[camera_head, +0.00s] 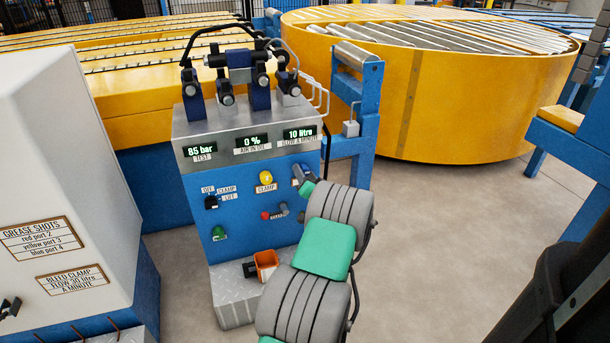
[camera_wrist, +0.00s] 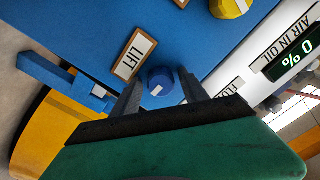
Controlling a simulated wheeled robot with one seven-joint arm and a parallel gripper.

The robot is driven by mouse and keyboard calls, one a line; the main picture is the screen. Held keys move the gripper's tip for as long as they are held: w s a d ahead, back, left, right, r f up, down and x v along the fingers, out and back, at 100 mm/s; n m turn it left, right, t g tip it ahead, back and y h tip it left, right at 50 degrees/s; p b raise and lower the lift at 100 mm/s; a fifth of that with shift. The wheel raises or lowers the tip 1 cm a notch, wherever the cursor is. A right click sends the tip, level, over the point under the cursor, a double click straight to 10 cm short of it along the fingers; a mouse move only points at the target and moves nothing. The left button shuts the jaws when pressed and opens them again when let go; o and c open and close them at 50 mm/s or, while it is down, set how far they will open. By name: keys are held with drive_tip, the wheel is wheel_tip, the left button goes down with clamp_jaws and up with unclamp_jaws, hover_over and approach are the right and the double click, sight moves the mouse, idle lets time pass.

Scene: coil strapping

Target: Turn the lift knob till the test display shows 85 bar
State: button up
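The test display (camera_head: 200,150) at the top left of the blue panel reads 85 bar. In the wrist view the blue lift knob (camera_wrist: 160,81) sits beside its LIFT label (camera_wrist: 133,55), with a pale mark on its face. My gripper (camera_wrist: 160,82) has its two dark fingers on either side of the knob, with a visible gap at each side, so it looks open. In the head view my gripper (camera_head: 303,178) is at the panel's upper right, and the arm hides the lift knob.
Other displays read 0 % (camera_head: 249,142) and 10 litre (camera_head: 299,133). A yellow clamp knob (camera_head: 266,178), a red knob (camera_head: 265,215) and a green knob (camera_head: 218,233) are on the panel.

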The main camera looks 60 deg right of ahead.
drive_tip(key=shift+o, duration=0.3)
drive_tip(key=n, duration=0.3)
drive_tip(key=shift+r+p, duration=0.1)
drive_tip(key=shift+p, duration=0.3)
drive_tip(key=p+v, duration=0.2)
drive_tip(key=v, duration=0.6)
drive_tip(key=w+a+r+n+y+p, duration=0.4)
drive_tip(key=w+a+r, duration=0.3)
drive_tip(key=w+a, duration=0.5)
drive_tip(key=w+a+r+n+y+p, duration=0.5)
drive_tip(key=w+a+r+y+p, duration=0.1)
drive_tip(key=w+a, duration=0.6)
wheel_tip(320, 180, up, 2)
drive_tip(key=shift+a+r+n+y+p, duration=0.1)
drive_tip(key=shift+a+n+y+p, duration=0.25)
drive_tip(key=shift+a+y, duration=0.2)
